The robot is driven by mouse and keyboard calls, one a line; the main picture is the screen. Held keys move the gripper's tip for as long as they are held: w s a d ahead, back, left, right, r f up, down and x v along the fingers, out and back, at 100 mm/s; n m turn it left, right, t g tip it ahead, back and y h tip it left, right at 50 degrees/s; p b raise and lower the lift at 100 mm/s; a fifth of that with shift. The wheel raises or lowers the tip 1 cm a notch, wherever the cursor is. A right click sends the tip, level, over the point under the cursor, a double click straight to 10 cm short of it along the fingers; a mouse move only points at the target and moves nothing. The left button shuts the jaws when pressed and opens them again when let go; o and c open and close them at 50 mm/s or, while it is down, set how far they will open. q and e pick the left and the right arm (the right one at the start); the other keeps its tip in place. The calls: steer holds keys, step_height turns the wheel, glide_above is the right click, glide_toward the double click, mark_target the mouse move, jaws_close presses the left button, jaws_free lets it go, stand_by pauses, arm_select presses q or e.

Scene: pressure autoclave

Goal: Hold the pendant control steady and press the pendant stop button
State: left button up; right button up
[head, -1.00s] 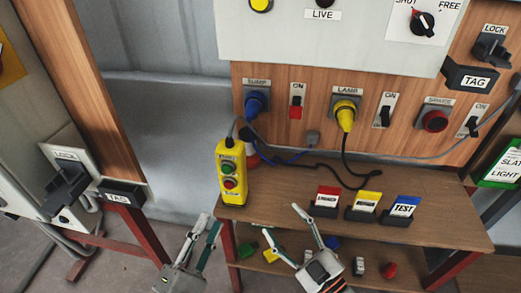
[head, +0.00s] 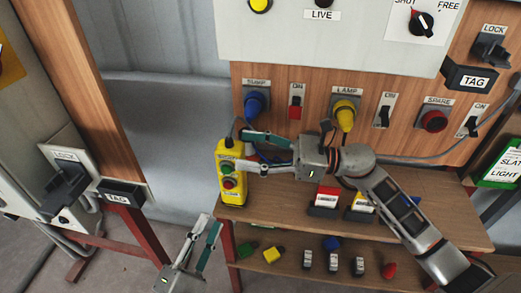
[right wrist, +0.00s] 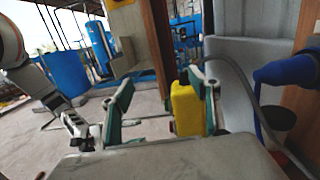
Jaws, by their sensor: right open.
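The yellow pendant control (head: 232,195) stands upright at the left end of the wooden bench, with a green button (head: 227,168) above a red button (head: 229,183). My right gripper (head: 243,149) reaches in from the right at the pendant's upper part; its fingers are apart and open. In the right wrist view the pendant (right wrist: 185,108) shows between the fingers, nearer the right finger; contact cannot be told. My left gripper (head: 210,222) is open and empty, low in front of the bench and below the pendant.
The bench (head: 450,222) carries sign blocks, partly behind my right arm. Its lower shelf (head: 290,262) holds several small coloured parts. A blue plug (head: 256,103) and a yellow plug (head: 345,118) sit in the panel behind.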

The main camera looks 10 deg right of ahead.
mark_target(229, 145)
steer(key=shift+m+t+h, duration=0.5)
steer(key=shift+t+h, duration=0.1)
steer(key=shift+h, duration=0.2)
steer(key=w+d+f, duration=0.2)
steer(key=w+f, duration=0.1)
steer(key=shift+d, duration=0.25)
steer(key=shift+w+a+f, duration=0.1)
steer(key=shift+a, duration=0.05)
steer(key=x, duration=0.7)
steer(key=shift+a, duration=0.15)
steer(key=c, duration=1.5)
arm_select(q)
jaws_close()
